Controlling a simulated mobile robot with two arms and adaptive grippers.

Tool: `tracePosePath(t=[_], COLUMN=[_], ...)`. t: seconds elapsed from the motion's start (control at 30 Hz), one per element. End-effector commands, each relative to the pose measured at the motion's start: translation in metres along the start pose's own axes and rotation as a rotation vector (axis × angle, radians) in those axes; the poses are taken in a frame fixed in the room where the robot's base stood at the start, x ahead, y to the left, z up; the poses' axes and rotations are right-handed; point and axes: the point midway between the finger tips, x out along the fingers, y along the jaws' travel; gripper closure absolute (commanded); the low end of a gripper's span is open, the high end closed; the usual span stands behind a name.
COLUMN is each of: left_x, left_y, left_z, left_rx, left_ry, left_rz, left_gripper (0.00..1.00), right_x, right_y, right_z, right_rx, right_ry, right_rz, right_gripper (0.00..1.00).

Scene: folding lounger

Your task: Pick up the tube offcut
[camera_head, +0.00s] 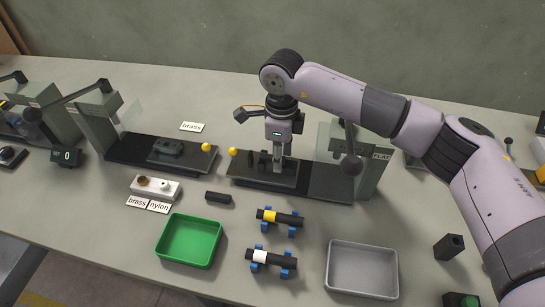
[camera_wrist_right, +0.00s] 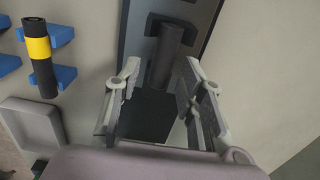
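My right gripper (camera_head: 277,165) points down over the dark base plate (camera_head: 318,190) of the right-hand press station. In the right wrist view its two fingers (camera_wrist_right: 160,105) are apart, with nothing visibly clamped. A short dark tube-like piece (camera_wrist_right: 168,52) lies over the plate just beyond the fingertips, and a dark block shows between the fingers; I cannot tell for sure whether either is the tube offcut. Other dark short pieces are a bar (camera_head: 218,198) on the table and an upright hollow block (camera_head: 450,246) at the right. My left gripper is not in view.
A green tray (camera_head: 188,262) and a grey tray (camera_head: 331,272) stand at the front. Two black tubes, one yellow-banded (camera_head: 268,216) and one white-banded (camera_head: 262,257), rest on blue holders. A second station (camera_head: 130,150) stands left. Yellow knobs edge the plates.

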Motion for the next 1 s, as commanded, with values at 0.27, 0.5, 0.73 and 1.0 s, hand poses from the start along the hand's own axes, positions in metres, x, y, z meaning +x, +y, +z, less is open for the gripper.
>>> tracePosePath(t=[0.27,0.5,0.73,1.0], left_x=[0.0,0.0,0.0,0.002], left_y=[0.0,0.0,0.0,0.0], left_z=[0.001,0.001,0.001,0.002], left_rx=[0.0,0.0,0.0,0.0], left_ry=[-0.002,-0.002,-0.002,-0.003], left_rz=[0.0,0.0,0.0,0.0], left_gripper=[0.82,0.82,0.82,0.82], right_x=[-0.001,-0.001,-0.001,-0.01], right_y=[0.0,0.0,0.0,-0.001], right_z=[0.0,0.0,0.0,0.001], right_rx=[0.0,0.0,0.0,0.0], right_ry=[0.0,0.0,0.0,-0.002], right_rz=[0.0,0.0,0.0,-0.002], right_gripper=[0.84,1.0,1.0,1.0])
